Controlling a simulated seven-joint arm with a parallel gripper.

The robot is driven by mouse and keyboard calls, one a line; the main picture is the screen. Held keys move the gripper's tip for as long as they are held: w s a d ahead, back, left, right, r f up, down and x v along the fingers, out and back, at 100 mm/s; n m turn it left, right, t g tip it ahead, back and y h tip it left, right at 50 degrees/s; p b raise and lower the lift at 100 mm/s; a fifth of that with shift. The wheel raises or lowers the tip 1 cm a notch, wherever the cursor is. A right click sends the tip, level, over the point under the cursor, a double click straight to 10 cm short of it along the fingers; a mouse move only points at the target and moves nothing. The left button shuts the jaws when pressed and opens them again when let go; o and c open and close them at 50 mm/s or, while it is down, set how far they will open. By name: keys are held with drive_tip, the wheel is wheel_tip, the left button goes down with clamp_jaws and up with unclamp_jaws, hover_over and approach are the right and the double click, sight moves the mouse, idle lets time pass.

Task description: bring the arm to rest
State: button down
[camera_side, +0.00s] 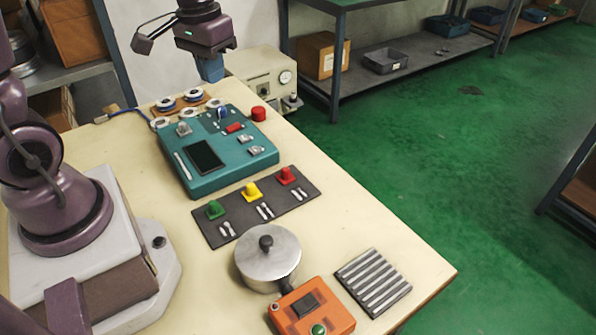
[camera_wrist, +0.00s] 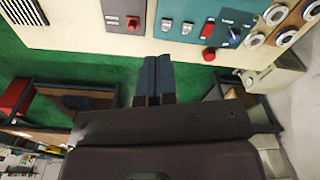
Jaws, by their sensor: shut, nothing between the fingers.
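My gripper (camera_side: 211,70) hangs in the air above the back part of the table, near the teal panel box (camera_side: 232,165), with its blue fingers together and empty. In the wrist view the two dark blue fingers (camera_wrist: 155,80) lie side by side with nothing between them. The fingers appear apart from everything on the table. Several pale rings, one of them a ring (camera_side: 193,95) with a dark blue inside, sit around a wooden board at the back left. Rings (camera_wrist: 275,15) also show at the upper right of the wrist view.
A red button (camera_side: 258,114) stands beside the panel box. A dark mat (camera_side: 230,230) with green, yellow and red pieces, a lidded pot (camera_side: 267,262), an orange box (camera_side: 318,315) and a ribbed plate (camera_side: 373,282) are nearer. A beige machine (camera_side: 262,75) stands behind.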

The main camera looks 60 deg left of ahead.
drive_tip(key=s+d+r+m+t, duration=0.3)
drive_tip(key=s+d+r+t, duration=0.2)
drive_tip(key=s+d+r, duration=0.4)
drive_tip(key=shift+d+r+m, duration=0.2)
drive_tip(key=shift+d+m, duration=0.2)
drive_tip(key=shift+s+a, duration=0.1)
drive_tip(key=w+a+f+n+g+y, duration=0.1)
drive_tip(key=w+a+f+n, duration=0.2)
drive_tip(key=w+a+f, duration=0.75)
drive_tip(key=w+a+f+n+g, duration=0.25)
drive_tip(key=w+a+f, duration=0.55)
drive_tip(key=a+f, duration=0.4)
drive_tip(key=shift+n+t, duration=0.25)
drive_tip(key=shift+t, duration=0.2)
drive_tip(key=shift+s+a+f, duration=0.1)
drive_tip(key=shift+a+f, duration=0.05)
drive_tip(key=shift+f, duration=1.25)
drive_tip(key=shift+s+a+f, duration=0.1)
drive_tip(key=shift+a+f, duration=0.05)
drive_tip(key=shift+f, duration=1.25)
